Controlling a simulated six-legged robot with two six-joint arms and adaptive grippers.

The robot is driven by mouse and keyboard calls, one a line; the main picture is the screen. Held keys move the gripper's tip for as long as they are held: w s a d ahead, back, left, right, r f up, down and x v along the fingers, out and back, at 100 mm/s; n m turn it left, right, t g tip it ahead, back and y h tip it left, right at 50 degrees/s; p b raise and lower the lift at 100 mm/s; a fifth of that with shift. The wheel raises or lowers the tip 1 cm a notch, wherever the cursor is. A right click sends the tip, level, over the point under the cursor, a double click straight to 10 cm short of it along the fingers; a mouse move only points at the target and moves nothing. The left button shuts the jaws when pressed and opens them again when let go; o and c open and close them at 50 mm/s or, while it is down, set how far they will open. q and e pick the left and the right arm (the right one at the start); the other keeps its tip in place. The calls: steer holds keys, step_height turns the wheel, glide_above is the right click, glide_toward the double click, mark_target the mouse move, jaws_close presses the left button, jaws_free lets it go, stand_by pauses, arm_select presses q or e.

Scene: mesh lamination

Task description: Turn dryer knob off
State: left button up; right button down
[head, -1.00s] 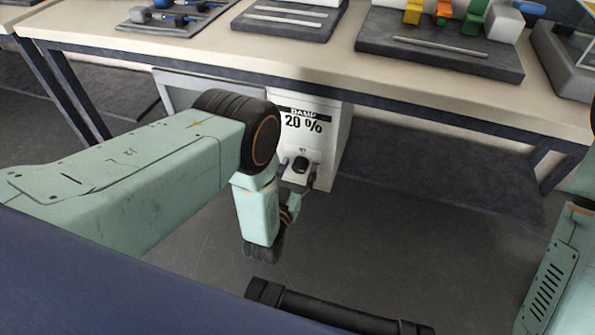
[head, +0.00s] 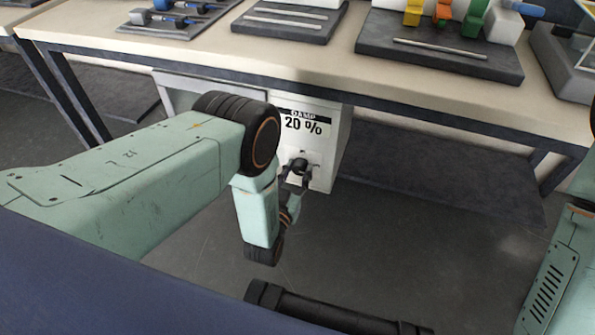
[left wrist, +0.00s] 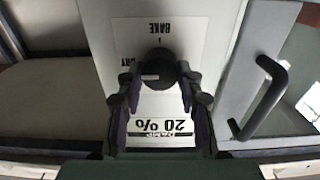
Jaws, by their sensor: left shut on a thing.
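The dryer (head: 325,160) is a white box under the bench with a "DAMP 20 %" label on its front. Its black knob (head: 299,165) sits below the label. In the left wrist view the picture is upside down, and the black knob (left wrist: 160,66) shows between the fingertips, with the words "BAKE" and "DRY" beyond it. My left gripper (left wrist: 158,82) is shut on the knob, one finger on each side. In the head view the left gripper (head: 296,172) is small and partly hidden by my wrist. My right gripper is out of view.
The bench top (head: 330,55) above the dryer carries dark trays with coloured parts. A grey door with a dark handle (left wrist: 262,97) is beside the knob panel in the wrist view. Bench legs (head: 550,175) stand at the right.

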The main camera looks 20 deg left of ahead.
arm_select(q)
steer(key=n+p, duration=0.1)
steer(key=n, duration=0.3)
steer(key=shift+a, duration=0.1)
steer(key=n+p, duration=0.1)
steer(key=n, duration=0.3)
steer(key=shift+a, duration=0.1)
steer(key=n+p, duration=0.1)
steer(key=n, duration=0.4)
steer(key=shift+f, duration=0.1)
steer(key=n, duration=0.4)
steer(key=shift+f+n, duration=0.1)
steer(key=shift+n, duration=0.2)
steer(key=o, duration=1.2)
steer(key=shift+c, duration=0.2)
